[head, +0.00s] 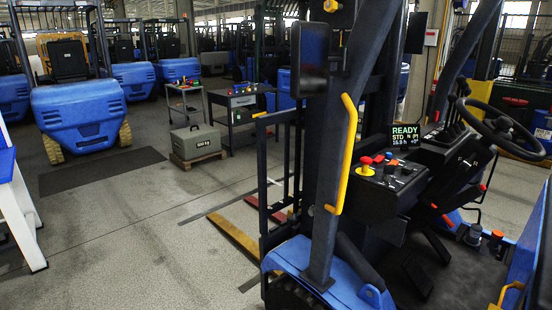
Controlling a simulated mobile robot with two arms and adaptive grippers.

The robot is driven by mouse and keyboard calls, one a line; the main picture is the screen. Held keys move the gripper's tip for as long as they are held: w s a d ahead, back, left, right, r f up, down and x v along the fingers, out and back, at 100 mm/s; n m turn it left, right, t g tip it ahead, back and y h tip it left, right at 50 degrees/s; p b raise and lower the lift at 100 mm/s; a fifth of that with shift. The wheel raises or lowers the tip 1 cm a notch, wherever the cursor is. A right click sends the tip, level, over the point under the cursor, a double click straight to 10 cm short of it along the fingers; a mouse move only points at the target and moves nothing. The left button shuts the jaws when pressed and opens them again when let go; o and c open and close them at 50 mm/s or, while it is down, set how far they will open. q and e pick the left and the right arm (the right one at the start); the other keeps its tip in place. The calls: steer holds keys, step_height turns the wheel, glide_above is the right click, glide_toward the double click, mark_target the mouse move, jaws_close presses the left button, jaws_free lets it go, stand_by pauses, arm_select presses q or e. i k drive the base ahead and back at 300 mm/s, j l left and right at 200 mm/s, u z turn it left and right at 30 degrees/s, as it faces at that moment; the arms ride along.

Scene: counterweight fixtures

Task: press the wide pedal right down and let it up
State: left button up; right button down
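A blue and black forklift stands close on the right, with its open footwell facing me. A dark pedal plate (417,276) is low in the footwell. Another dark, narrower-looking pedal (438,246) is a little further right and higher. The area is dark, so I cannot tell surely which is the wide pedal or whether either is pressed. Neither of my grippers is in view.
A yellow grab bar (346,150) runs up the forklift's front pillar. A console with a red knob (366,161), a display reading READY (405,134) and a steering wheel (500,128) lie above the footwell. Open floor (140,240) lies left; a grey weight (195,141) rests on a pallet.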

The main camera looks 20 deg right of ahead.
mark_target(417, 276)
steer(key=z, duration=1.6)
steer(key=j, duration=0.5)
steer(key=i+j, duration=0.15)
steer(key=j, duration=0.85)
steer(key=z, duration=1.55)
steer(key=i+j, duration=0.05)
steer(key=j, duration=0.05)
